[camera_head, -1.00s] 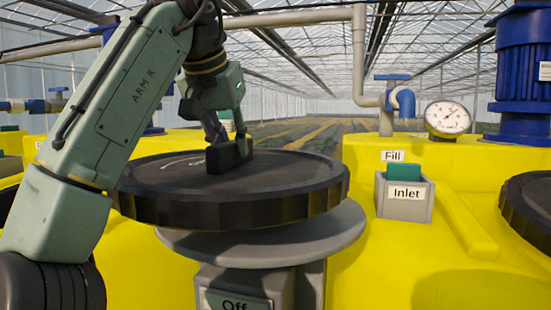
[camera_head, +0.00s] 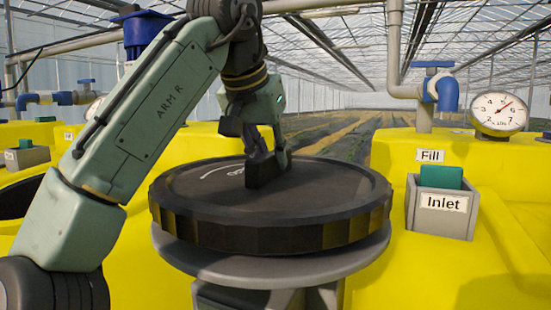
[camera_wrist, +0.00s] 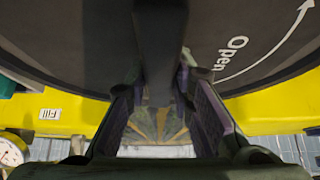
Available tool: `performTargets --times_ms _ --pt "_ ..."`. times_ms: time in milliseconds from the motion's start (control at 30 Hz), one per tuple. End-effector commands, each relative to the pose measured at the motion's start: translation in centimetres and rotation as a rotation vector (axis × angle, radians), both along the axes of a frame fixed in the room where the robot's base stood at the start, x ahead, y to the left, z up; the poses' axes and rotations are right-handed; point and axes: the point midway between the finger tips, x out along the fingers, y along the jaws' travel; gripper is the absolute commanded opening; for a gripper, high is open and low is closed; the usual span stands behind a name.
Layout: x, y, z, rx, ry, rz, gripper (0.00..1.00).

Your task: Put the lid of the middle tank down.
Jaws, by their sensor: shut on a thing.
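The lid (camera_head: 205,215) is a wide, flat, black disc with a ribbed rim and a raised bar handle. My gripper (camera_head: 262,170) is shut on that handle from above. In the wrist view my gripper's fingers (camera_wrist: 160,95) close on either side of the dark handle, and the lid (camera_wrist: 235,25) shows the word "Open" with a curved arrow. The lid looks level. A grey round plate (camera_head: 270,273) lies directly beneath it; whether they touch, I cannot tell. The yellow tank (camera_head: 400,270) surrounds this area. Its opening cannot be seen.
A blue motor (camera_head: 143,30) stands at the back left.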

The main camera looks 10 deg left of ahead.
Motion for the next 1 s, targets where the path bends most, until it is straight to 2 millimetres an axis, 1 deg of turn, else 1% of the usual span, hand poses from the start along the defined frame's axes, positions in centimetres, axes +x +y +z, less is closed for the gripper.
performTargets --times_ms 100,333,367,667,933,1000 --pt "0.16 0.13 -0.54 -0.001 -0.004 0.000 0.00" --pt "0.19 0.11 -0.56 -0.002 -0.005 -0.001 0.00" --pt "0.19 0.15 -0.75 0.000 -0.001 0.000 0.22" --pt "0.19 0.14 -0.71 0.000 -0.001 0.000 0.42" --pt "0.16 0.14 -0.66 0.000 -0.001 0.000 0.42" --pt "0.01 0.13 -0.39 0.000 -0.002 -0.001 0.42"
